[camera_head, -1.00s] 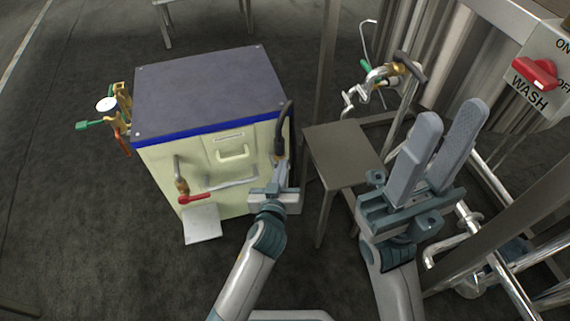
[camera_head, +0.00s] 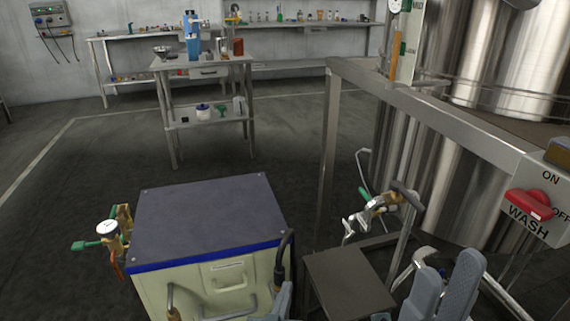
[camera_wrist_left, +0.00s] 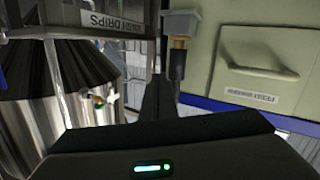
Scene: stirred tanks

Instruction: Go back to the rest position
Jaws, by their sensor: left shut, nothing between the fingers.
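My left gripper (camera_head: 284,291) shows only its tip at the bottom edge of the head view. It is shut and empty, close to the right front corner of the cream cabinet (camera_head: 236,289), just below the end of a black hose (camera_head: 281,258). In the left wrist view, the dark fingers (camera_wrist_left: 158,96) are beside the cabinet front and its handle (camera_wrist_left: 262,72). My right gripper (camera_head: 441,289) is at the bottom right of the head view, its two grey fingers apart with nothing between them. Its base is cut off by the frame edge.
A small brown table (camera_head: 348,284) stands between the grippers. A steel frame (camera_head: 329,150), steel tanks (camera_head: 505,65) and a red WASH switch (camera_head: 527,204) are on the right. A workbench (camera_head: 205,66) stands behind. The dark floor on the left is clear.

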